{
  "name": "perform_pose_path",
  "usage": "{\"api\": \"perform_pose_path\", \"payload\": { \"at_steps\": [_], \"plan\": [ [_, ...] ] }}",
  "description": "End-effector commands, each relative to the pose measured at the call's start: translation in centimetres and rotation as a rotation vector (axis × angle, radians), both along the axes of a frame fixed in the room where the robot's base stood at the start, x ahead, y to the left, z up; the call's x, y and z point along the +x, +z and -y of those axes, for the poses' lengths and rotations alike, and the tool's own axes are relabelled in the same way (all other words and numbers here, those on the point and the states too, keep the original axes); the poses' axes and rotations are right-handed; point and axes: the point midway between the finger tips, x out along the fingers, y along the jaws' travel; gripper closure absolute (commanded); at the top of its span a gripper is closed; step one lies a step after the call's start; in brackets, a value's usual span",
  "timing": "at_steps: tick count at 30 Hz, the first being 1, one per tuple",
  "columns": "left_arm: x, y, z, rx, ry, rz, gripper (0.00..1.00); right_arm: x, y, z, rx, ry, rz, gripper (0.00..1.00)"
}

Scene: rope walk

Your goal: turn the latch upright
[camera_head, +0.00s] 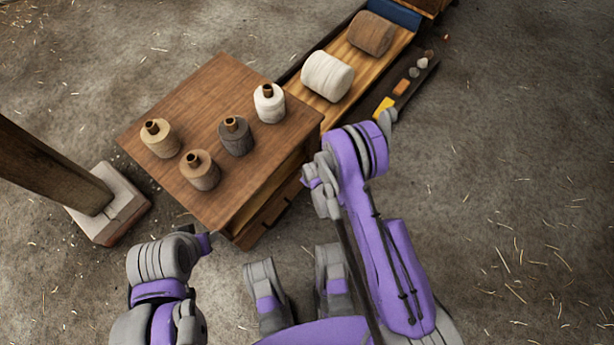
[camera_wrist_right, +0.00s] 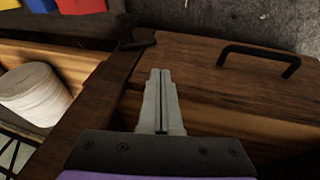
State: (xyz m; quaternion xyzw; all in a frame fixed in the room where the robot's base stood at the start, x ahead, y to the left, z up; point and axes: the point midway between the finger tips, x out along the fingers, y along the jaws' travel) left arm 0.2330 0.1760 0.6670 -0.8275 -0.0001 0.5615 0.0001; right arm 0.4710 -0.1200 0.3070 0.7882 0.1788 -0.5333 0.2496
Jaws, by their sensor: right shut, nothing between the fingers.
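In the right wrist view, a dark bar-shaped piece (camera_wrist_right: 137,41), which looks like the latch, lies roughly level across the corner of a wooden panel (camera_wrist_right: 205,68). A black handle (camera_wrist_right: 258,58) is fixed on that panel. My right gripper (camera_wrist_right: 160,74) is shut and empty, its fingertips in front of the panel, just below the dark piece in the picture. I cannot tell whether they touch anything. In the head view my right arm hides this area, and the latch cannot be made out. My left arm shows at lower left, but its fingers are not visible.
A brown wooden cabinet (camera_head: 217,103) carries several spools. Beside it, a long bench tray (camera_head: 370,72) holds a white roll (camera_head: 327,76) and a brown roll (camera_head: 371,33). A post on a stone foot (camera_head: 110,205) stands at left. The floor at right is clear.

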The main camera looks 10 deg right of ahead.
Motion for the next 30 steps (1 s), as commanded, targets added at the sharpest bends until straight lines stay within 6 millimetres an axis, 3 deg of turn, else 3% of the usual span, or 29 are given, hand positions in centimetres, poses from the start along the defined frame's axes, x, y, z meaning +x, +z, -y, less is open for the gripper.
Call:
{"api": "perform_pose_path", "payload": {
  "at_steps": [13, 15, 21, 30],
  "plan": [
    [0.4, -2.3, 0.0, 0.0, 0.0, -0.003, 0.5, 3.4, -8.8, -0.1, -0.003, 0.001, 0.0, 1.0],
    [0.5, -2.6, 0.0, 0.0, 0.0, -0.002, 0.5, 3.8, -9.7, 0.7, -0.003, -0.002, 0.0, 1.0],
    [0.6, -3.0, 0.0, 0.0, 0.0, -0.002, 0.5, 4.5, -11.2, 1.6, -0.003, 0.001, 0.0, 1.0],
    [0.6, -3.0, 0.0, 0.0, 0.0, -0.001, 0.5, 4.7, -11.5, 1.8, -0.004, 0.001, -0.001, 1.0]
  ]
}}
